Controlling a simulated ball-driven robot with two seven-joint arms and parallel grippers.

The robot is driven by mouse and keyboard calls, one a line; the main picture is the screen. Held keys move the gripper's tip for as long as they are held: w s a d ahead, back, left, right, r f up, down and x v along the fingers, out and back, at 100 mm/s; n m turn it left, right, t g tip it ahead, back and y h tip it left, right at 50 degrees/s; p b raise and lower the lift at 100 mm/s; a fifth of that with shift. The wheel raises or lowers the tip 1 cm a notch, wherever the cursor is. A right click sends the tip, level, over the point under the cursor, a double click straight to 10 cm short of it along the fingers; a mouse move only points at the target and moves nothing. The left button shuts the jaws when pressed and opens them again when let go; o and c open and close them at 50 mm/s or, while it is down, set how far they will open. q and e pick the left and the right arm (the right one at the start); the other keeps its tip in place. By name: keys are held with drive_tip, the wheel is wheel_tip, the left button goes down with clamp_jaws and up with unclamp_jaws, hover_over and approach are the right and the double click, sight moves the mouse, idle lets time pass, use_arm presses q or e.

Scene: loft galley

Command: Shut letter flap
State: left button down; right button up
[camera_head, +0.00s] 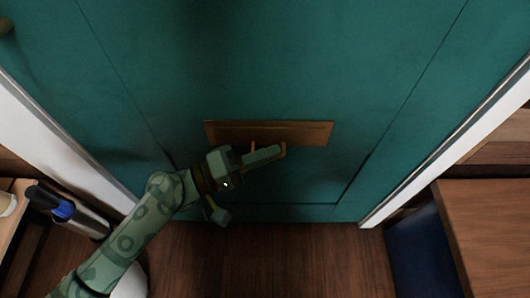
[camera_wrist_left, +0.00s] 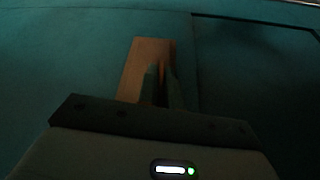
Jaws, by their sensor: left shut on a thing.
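The letter flap (camera_head: 225,131) is a wide brass-coloured plate low on the teal door (camera_head: 270,60). A handle (camera_head: 283,148) in the same colour shows at its lower edge. My left gripper (camera_head: 268,153) is at this edge, its fingers shut on the handle and covering most of it. In the left wrist view the flap (camera_wrist_left: 148,52) lies just beyond the fingers (camera_wrist_left: 163,85), which stand close together in front of it. The view is dark, and I cannot tell how far the flap stands out from the door. My right gripper is not in view.
White door frame posts (camera_head: 490,133) stand on both sides. A wooden cabinet (camera_head: 490,225) is at the right. The wooden floor (camera_head: 300,260) before the door is clear.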

use_arm(q)
drive_tip(key=c, duration=1.6)
unclamp_jaws()
drive_tip(key=shift+w+f, duration=0.1)
drive_tip(key=shift+o, duration=0.2)
drive_tip(key=p+v, duration=0.2)
drive_tip(key=v, duration=1.4)
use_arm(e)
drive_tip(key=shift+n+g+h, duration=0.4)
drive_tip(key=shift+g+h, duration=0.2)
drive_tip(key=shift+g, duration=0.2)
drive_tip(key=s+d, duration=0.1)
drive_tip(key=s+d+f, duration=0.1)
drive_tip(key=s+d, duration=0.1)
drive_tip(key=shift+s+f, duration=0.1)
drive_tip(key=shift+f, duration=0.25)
use_arm(q)
drive_tip(key=shift+a, duration=0.1)
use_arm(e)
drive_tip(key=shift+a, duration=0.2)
use_arm(q)
drive_tip(key=shift+f, duration=0.1)
